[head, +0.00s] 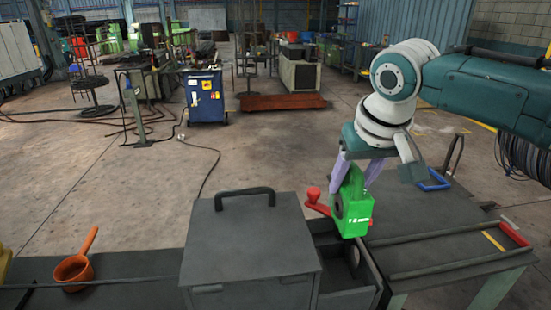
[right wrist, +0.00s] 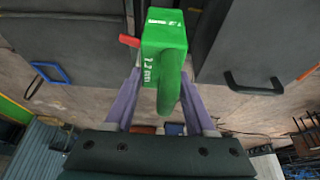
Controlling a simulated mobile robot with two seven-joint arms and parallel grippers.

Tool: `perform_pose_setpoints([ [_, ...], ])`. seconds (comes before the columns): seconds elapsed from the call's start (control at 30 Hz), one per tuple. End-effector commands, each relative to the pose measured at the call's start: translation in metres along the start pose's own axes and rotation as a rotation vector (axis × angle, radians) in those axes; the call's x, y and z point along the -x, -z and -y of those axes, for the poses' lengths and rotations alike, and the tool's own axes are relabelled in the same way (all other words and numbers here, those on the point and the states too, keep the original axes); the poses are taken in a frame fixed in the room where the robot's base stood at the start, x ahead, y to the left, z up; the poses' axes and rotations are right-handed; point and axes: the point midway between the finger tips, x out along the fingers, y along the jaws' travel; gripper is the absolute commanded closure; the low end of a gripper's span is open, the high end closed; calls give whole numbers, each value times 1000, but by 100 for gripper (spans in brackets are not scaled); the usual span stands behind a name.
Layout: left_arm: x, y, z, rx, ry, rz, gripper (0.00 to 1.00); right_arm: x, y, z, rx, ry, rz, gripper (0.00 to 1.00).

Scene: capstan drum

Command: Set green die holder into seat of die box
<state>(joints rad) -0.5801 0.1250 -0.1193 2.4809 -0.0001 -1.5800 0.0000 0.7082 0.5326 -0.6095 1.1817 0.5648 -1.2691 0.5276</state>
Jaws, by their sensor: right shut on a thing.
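The green die holder (head: 356,217) is upright between the purple fingers of my right gripper (head: 356,180). The right wrist view also shows the holder (right wrist: 165,45) between the fingers (right wrist: 155,95). My right gripper is shut on it. A red knob on a short arm (head: 315,199) shows at its left side. The dark grey die box (head: 250,245) has a handle on its closed-looking top. An open compartment (head: 335,282) lies along its right side. The holder's lower end is over the compartment's far part; I cannot tell whether it touches. My left gripper is not in view.
A dark bench top (head: 430,220) with rails and a blue handle (head: 434,182) lies to the right. An orange ladle-like pot (head: 75,268) sits at the left. Open concrete floor lies beyond, with a blue cabinet (head: 205,97) farther back.

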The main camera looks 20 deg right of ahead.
Motion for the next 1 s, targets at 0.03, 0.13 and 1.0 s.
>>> perform_pose_setpoints([
  [0.03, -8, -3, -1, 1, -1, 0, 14, -6, 0, 0, -1, 2, -7, 100],
  [0.13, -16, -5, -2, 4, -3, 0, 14, -13, -4, 0, -1, 2, -7, 100],
  [1.0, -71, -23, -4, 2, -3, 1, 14, -76, -30, 1, -1, 3, -5, 100],
])
